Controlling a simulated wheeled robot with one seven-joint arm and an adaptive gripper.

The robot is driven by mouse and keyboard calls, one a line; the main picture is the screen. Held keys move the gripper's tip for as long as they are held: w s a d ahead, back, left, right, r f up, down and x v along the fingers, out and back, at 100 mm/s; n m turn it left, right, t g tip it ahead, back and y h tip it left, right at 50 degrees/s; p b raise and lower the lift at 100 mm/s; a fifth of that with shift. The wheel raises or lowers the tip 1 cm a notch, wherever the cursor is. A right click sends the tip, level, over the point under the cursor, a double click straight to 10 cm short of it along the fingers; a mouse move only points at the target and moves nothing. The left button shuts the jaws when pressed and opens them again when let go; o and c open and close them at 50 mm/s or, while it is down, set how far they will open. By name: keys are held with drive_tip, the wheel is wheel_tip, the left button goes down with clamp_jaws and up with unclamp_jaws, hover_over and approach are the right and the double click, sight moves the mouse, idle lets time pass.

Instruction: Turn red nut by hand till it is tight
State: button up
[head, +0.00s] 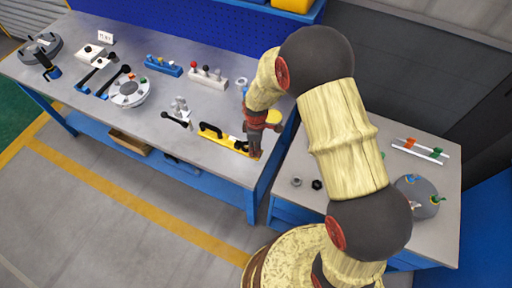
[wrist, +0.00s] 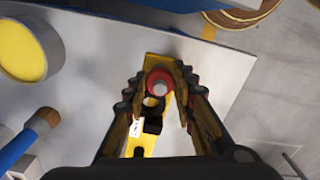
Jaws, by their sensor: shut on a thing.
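The red nut (wrist: 159,82) shows in the wrist view as a round red piece with a paler centre, between my fingertips. My gripper (wrist: 159,85) is shut on it, a finger on each side. The nut sits over a yellow base (wrist: 149,146) that carries black parts and a white label. In the head view my gripper (head: 254,150) points down at the right end of the yellow base (head: 211,128), near the bench's front right corner. The nut is hidden there by my gripper. How tight it sits cannot be seen.
A yellow-topped round thing (wrist: 31,46) and a blue-handled tool (wrist: 30,138) lie left in the wrist view. A lever clamp (head: 178,113) and a stand with coloured knobs (head: 208,77) are near. A side table with loose nuts (head: 297,181) stands right.

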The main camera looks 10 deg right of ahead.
drive_tip(key=c, duration=0.3)
drive_tip(key=shift+m, duration=0.4)
clamp_jaws()
drive_tip(key=shift+a+m+p, duration=0.1)
drive_tip(key=shift+m+p, duration=0.2)
drive_tip(key=shift+m, duration=2.3)
drive_tip(key=o, duration=1)
unclamp_jaws()
drive_tip(key=shift+o, duration=0.7)
drive_tip(key=shift+s, duration=0.1)
wheel_tip(320, 180, up, 12)
